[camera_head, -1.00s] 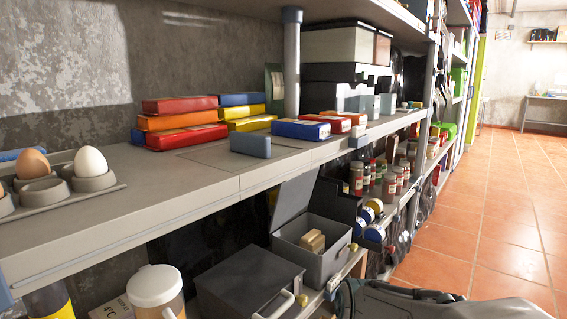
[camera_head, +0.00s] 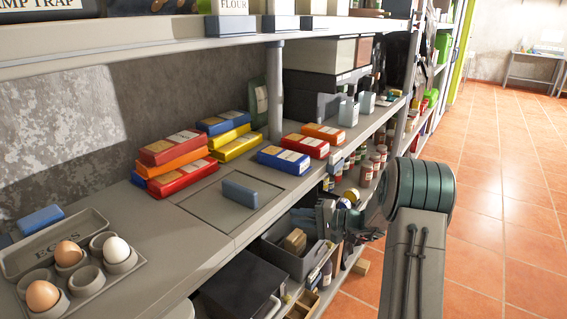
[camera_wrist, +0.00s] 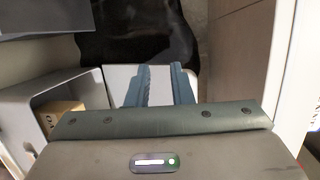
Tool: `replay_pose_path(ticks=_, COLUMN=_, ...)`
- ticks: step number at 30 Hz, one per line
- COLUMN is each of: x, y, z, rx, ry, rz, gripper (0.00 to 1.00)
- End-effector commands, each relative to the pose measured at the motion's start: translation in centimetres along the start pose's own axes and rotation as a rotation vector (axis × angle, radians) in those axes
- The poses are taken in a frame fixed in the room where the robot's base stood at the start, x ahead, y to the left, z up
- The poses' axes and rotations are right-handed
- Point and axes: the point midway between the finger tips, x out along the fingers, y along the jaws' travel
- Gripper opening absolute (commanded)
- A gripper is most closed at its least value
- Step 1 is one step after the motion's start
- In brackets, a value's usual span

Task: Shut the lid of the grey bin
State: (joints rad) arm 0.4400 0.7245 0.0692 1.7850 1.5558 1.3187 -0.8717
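The grey bin (camera_head: 290,262) stands on the lower shelf in the head view, with a tan block (camera_head: 294,240) inside. Its top is uncovered. The bin (camera_wrist: 38,90) also shows at the left of the wrist view. A pale grey panel (camera_wrist: 115,80) beside it, behind my fingers, looks like its raised lid; in the head view the lid is mostly hidden by the shelf and my arm. My gripper (camera_head: 326,216) is at the bin's back right, below the upper shelf edge. In the wrist view my gripper (camera_wrist: 160,70) has its fingers apart, over the panel; contact cannot be told.
A dark closed box (camera_head: 240,285) stands left of the bin. Jars (camera_head: 372,165) stand behind my arm. The tiled floor (camera_head: 500,190) at right is clear.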

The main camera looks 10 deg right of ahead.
Motion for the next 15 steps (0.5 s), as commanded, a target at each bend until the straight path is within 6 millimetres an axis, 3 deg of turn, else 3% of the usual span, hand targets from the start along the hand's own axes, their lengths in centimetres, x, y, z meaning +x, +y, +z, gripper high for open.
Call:
replay_pose_path(ticks=1, x=-1.0, y=-1.5, z=-1.9, rx=0.004, ry=0.052, rz=-0.053, gripper=0.20)
replay_pose_path(ticks=6, x=-3.1, y=-2.3, z=-6.4, rx=-0.014, ry=0.187, rz=-0.176, gripper=0.20)
replay_pose_path(ticks=11, x=-4.0, y=-2.2, z=-8.1, rx=-0.024, ry=0.245, rz=-0.223, gripper=0.20)
replay_pose_path(ticks=15, x=-3.3, y=-2.4, z=-8.5, rx=-0.027, ry=0.252, rz=-0.229, gripper=0.20)
